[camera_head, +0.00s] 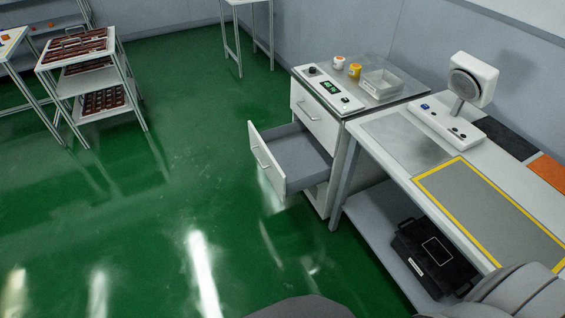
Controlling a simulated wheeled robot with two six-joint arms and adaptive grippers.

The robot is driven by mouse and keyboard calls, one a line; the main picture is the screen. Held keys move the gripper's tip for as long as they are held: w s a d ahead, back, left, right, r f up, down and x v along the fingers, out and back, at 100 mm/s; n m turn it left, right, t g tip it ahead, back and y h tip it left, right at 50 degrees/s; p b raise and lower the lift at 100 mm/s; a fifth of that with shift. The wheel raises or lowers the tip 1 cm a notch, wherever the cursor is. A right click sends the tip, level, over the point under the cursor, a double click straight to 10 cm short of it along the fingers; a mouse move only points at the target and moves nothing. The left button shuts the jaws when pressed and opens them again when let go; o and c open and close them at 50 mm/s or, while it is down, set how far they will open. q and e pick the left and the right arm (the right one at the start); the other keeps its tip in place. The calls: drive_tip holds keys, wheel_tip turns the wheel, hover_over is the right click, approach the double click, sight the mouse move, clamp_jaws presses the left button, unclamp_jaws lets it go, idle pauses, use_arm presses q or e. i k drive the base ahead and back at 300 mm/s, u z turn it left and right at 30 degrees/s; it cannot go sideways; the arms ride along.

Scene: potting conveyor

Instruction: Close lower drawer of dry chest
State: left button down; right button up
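The dry chest (338,125) is a white cabinet with a grey metal top, right of the picture's middle. Its lower drawer (270,172) is pulled well out to the left, and its grey inside looks empty. A bar handle (261,158) is on the drawer's white front. The upper drawer (313,115) is shut. Neither gripper is in view. Grey rounded parts of mine show at the bottom edge and bottom right corner, well apart from the chest.
A workbench (392,170) with a yellow-bordered mat stands right of the chest, a black case (432,258) on its lower shelf. A control panel (329,90), jars and a clear bin (382,83) sit on the chest. Green floor (170,200) left of the drawer is clear. A tray rack (90,75) stands far left.

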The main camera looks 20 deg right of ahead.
sight(293, 160)
drive_tip(key=z, duration=0.85)
drive_tip(key=i, duration=0.9)
drive_tip(key=z, duration=0.9)
